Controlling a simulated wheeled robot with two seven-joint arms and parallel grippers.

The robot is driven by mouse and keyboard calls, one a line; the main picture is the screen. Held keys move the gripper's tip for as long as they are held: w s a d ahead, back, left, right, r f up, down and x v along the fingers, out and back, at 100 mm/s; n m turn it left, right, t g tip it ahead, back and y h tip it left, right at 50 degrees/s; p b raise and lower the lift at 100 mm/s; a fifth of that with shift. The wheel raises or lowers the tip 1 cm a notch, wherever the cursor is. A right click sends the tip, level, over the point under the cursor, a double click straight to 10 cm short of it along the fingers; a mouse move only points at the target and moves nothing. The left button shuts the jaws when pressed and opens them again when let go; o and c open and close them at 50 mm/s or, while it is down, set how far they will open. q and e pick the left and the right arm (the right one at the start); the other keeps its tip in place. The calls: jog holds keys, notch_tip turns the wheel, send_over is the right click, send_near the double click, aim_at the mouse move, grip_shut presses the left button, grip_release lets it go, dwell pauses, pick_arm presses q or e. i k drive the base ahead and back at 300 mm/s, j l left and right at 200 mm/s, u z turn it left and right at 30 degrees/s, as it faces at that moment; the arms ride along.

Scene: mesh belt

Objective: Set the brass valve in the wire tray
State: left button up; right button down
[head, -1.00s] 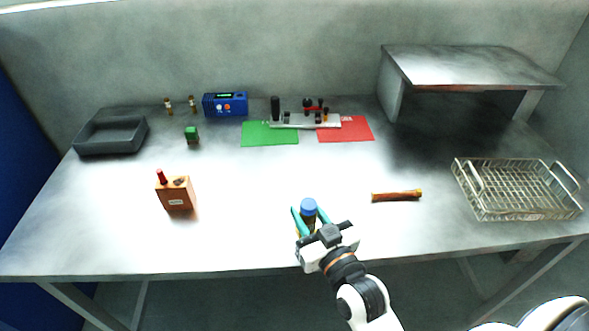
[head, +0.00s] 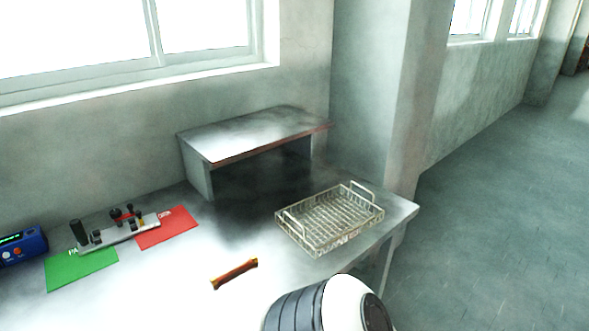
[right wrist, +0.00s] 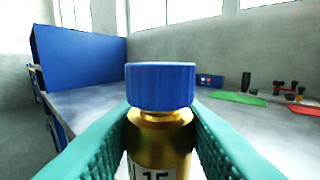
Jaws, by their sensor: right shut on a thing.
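The brass valve (right wrist: 160,135) shows close up in the right wrist view, with a blue cap (right wrist: 160,84) and a white label with dark print, partly cut off at the bottom. It looks upright. My right gripper (right wrist: 162,140) is shut on it, a teal finger on each side of the brass body. The wire tray (head: 330,219) is at the right end of the table in the head view, empty, with a raised handle at each end. The valve, my right gripper and my left gripper are outside the head view.
A raised metal shelf (head: 250,135) stands behind. A green mat (head: 82,268), a red mat (head: 167,227) and a rack of dark tools (head: 118,229) are at left, with a blue device (head: 22,246).

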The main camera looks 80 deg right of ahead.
aim_at(307, 222)
jog(key=k+l+u, duration=0.45)
jog(key=l, duration=0.3)
jog(key=k+l+u, duration=0.45)
jog(key=k+l, duration=0.15)
